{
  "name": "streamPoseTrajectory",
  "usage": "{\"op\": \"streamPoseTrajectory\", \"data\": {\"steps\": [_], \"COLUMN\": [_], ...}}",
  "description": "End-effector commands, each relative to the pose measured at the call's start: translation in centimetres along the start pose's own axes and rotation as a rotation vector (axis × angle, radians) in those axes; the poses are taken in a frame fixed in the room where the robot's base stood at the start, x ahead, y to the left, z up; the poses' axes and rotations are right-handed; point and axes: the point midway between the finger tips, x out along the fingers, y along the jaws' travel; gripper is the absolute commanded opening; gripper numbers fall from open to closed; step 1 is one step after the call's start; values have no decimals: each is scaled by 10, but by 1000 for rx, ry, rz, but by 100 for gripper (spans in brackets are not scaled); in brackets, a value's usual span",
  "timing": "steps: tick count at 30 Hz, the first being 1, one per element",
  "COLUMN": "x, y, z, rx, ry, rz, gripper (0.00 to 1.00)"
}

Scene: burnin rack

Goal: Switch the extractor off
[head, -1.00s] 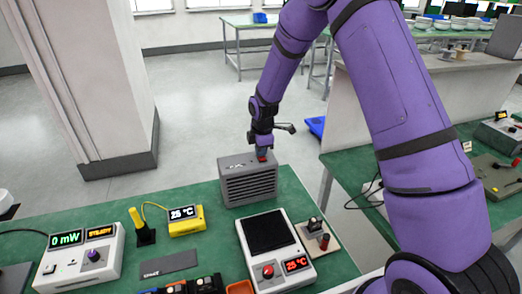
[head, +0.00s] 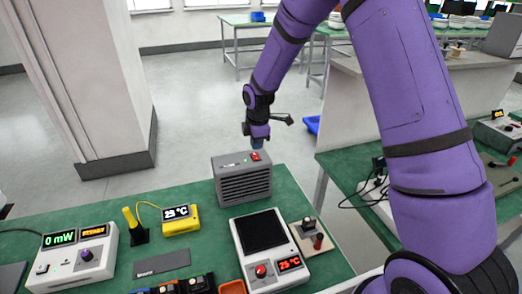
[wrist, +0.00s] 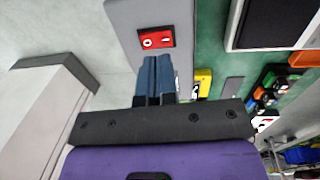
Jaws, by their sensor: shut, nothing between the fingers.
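The extractor (head: 243,187) is a grey box with a slatted front, standing at the back edge of the green bench. A red rocker switch (head: 255,156) sits on its top at the right. The switch also shows in the wrist view (wrist: 156,40), with white O and I marks; which side is pressed I cannot tell. My gripper (head: 257,146) points down just above and behind the switch, apart from it. In the wrist view the blue fingers (wrist: 156,66) are shut together and empty, their tips just below the switch in the picture.
A hotplate-like unit (head: 283,272) with a red knob and 25 °C display stands in front of the extractor. A yellow meter (head: 182,221) and a 0 mW instrument (head: 75,253) stand to the left. Open floor lies behind the bench.

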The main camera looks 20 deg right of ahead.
Motion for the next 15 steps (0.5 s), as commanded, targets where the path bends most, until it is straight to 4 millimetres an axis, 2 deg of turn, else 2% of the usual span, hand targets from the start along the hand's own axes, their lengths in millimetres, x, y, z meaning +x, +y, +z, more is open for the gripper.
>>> {"op": "streamPoseTrajectory", "data": {"steps": [3,9,15], "x": [-28,-67,-91], "y": [1,0,0], "z": [0,1,0], "rx": [0,1,0], "ry": [1,0,1], "rz": [6,4,2], "gripper": [0,0,0]}}
